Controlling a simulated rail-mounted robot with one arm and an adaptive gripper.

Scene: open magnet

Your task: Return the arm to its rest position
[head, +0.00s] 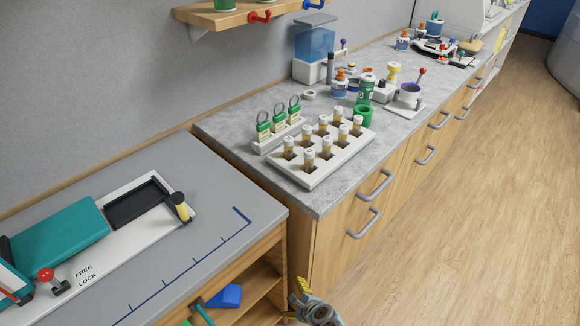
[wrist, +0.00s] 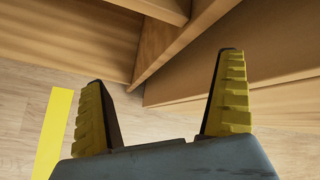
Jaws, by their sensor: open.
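In the wrist view, my gripper (wrist: 163,105) is open, with two yellow ribbed fingers spread apart and nothing between them. Beyond the fingers are wooden cabinet panels (wrist: 190,50) and the wood floor. In the head view, my gripper shows only in part at the bottom edge, low in front of the cabinet and close to its wooden side panel (head: 300,255). The rest of my arm is mostly out of the picture.
A grey bench (head: 225,195) at left bears a white device with a teal block (head: 58,243); an open shelf below holds a blue object (head: 228,296). The stone counter (head: 225,130) carries a vial rack (head: 325,172) and several bottles. Drawer handles (head: 362,224) stick out. The floor (head: 480,220) at right is clear.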

